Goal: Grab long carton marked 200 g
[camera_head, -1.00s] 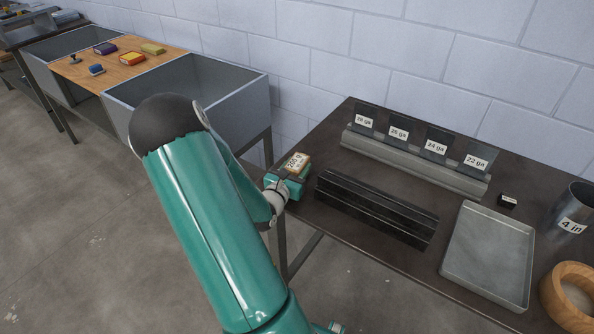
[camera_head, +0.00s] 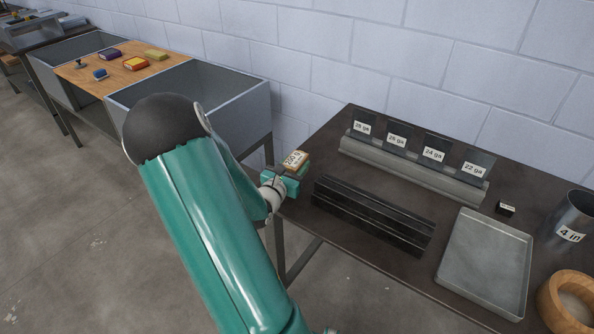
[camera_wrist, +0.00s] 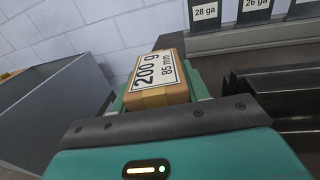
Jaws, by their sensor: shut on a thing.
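The long carton (camera_head: 297,160) is a brown box with a white label reading "200 g". In the wrist view the carton (camera_wrist: 155,72) shows "200 g" and "85 mm" on its top. My gripper (camera_head: 284,174) is shut on it at the left end of the dark table. In the wrist view my gripper's teal fingers (camera_wrist: 160,88) sit on either side of the carton. The carton's lower part is hidden, and I cannot tell whether it touches the table.
Black channel bars (camera_head: 375,213) lie just right of my gripper. A rack (camera_head: 410,170) of gauge plates stands behind. A grey sink bench (camera_head: 245,105) is left.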

